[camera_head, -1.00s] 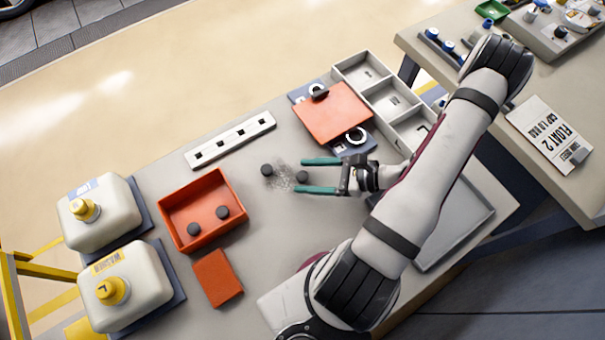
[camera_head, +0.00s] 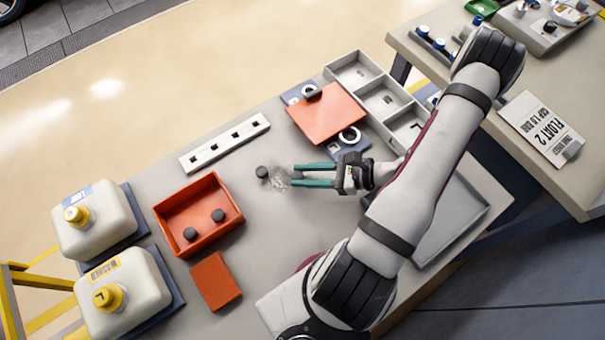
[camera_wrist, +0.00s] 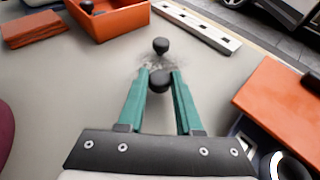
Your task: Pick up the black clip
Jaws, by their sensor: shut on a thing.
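A small rounded black piece, which I take as the black clip (camera_wrist: 158,81), sits between my two green fingers near their tips in the wrist view. My gripper (camera_head: 291,175) is shut on it, low over the grey table. In the head view the fingers mostly hide the held piece. A second, similar black piece (camera_head: 262,172) stands on the table just beyond the fingertips, apart from them; it also shows in the wrist view (camera_wrist: 160,45). A pale speckled patch (camera_head: 279,180) lies on the table between the two.
A red-orange bin (camera_head: 171,239) with two black pieces stands left, an orange block (camera_head: 215,281) in front of it. A white slotted strip (camera_head: 225,142) lies behind. An orange plate (camera_head: 325,113) and grey compartment tray (camera_head: 362,74) are at the back right. Two jugs (camera_head: 93,219) stand far left.

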